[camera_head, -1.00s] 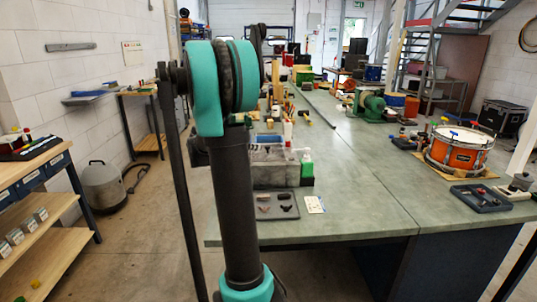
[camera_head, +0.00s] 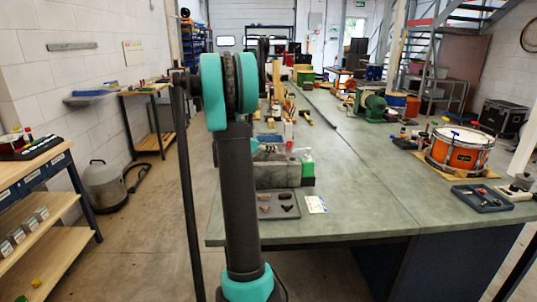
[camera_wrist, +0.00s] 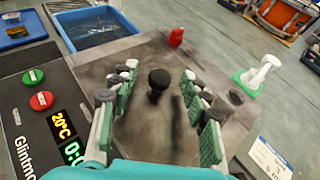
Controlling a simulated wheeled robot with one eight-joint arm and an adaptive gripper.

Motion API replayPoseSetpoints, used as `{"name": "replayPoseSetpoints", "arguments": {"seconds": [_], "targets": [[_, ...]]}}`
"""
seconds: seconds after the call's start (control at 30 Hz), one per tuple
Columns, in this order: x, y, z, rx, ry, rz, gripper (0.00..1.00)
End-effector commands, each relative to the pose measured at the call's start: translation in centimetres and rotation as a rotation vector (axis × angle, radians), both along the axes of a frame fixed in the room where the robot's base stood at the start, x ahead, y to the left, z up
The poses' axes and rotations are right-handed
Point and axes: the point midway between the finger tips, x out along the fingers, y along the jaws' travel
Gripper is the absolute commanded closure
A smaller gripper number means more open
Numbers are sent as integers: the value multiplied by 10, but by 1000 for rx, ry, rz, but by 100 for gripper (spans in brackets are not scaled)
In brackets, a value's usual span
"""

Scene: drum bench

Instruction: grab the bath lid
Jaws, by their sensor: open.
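The bath lid (camera_wrist: 140,125) is a grey, smeared plate with a round black knob (camera_wrist: 158,80) standing up in its middle. The lid lies on the bath (camera_wrist: 70,120), whose dark front panel shows 20°C and a red and a green button. My gripper (camera_wrist: 160,73) is open in the wrist view, its green-padded fingers on either side of the knob, with gaps to both. I cannot tell how far the fingertips are above the lid. In the head view the grey bath (camera_head: 282,176) stands on the bench, partly hidden behind my arm.
A blue tub (camera_wrist: 92,28) and a small blue tray (camera_wrist: 20,30) are beyond the bath. A white-topped green bottle (camera_wrist: 258,76) and a label card (camera_wrist: 268,158) are right of it. A drum (camera_head: 460,150) stands farther right; the bench middle (camera_head: 355,185) is clear.

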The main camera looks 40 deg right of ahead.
Motion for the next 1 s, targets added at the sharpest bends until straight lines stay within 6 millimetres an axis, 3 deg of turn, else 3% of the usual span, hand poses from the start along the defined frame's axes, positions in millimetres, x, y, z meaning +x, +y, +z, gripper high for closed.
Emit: {"name": "replayPoseSetpoints", "arguments": {"seconds": [0.13, 0.5, 1.0], "targets": [[0, 1, 0, 0, 0, 0, 53], [0, 1, 0, 0, 0, 0, 99], [0, 1, 7, 0, 0, 0, 100]]}}
